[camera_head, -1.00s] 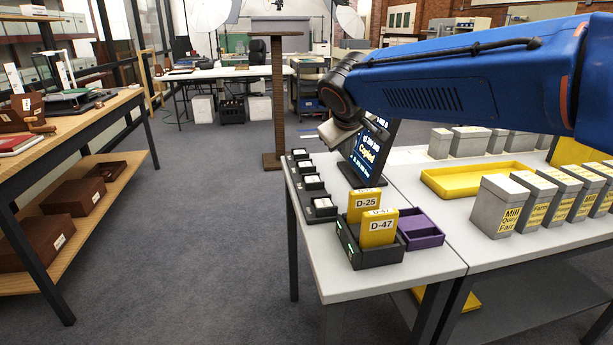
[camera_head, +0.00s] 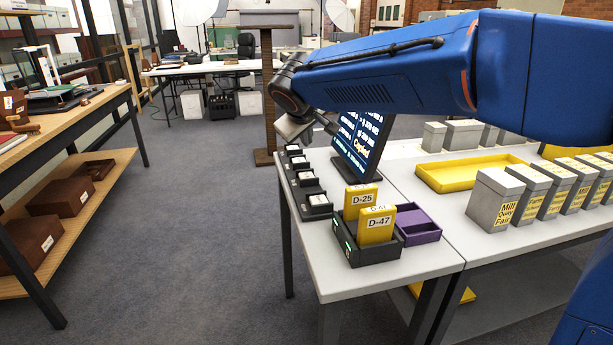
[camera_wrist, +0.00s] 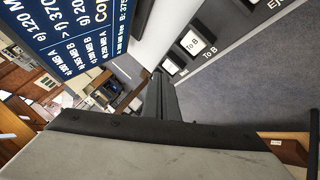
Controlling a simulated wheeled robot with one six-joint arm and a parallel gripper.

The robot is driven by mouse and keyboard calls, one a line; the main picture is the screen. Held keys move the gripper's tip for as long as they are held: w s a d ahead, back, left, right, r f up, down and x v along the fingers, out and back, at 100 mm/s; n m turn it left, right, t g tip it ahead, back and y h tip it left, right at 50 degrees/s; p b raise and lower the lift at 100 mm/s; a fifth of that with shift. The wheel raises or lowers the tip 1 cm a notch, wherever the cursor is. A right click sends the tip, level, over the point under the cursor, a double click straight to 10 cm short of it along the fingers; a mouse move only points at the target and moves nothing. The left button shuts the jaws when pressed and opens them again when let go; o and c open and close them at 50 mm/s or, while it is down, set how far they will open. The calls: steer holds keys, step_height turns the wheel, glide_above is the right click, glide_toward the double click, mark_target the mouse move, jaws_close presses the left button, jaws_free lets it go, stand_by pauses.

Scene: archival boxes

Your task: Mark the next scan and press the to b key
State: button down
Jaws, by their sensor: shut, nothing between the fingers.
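The key labelled To B (camera_wrist: 192,42) is a white cap on a dark block in the wrist view. Another key (camera_wrist: 170,66) sits just below and left of it, and part of a third label shows at the top right. My gripper (camera_wrist: 160,92) is shut and empty, apart from the To B key. In the head view it hangs beyond the far end of the row of keys (camera_head: 318,203) on the table's left edge. In the wrist view the screen (camera_wrist: 75,35) has a ">" beside line f.
A dark holder (camera_head: 375,255) with yellow cards D-25 and D-47 stands at the table's near end, beside a purple tray (camera_head: 420,236). A yellow tray (camera_head: 440,186) and several grey boxes (camera_head: 493,200) are to the right. Floor left of the table is clear.

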mark_target(306, 177)
steer(key=shift+f, duration=3.65)
steer(key=shift+f, duration=0.15)
steer(key=shift+f, duration=0.3)
steer(key=shift+f, duration=0.45)
steer(key=shift+r, duration=0.9)
steer(key=shift+r, duration=2.5)
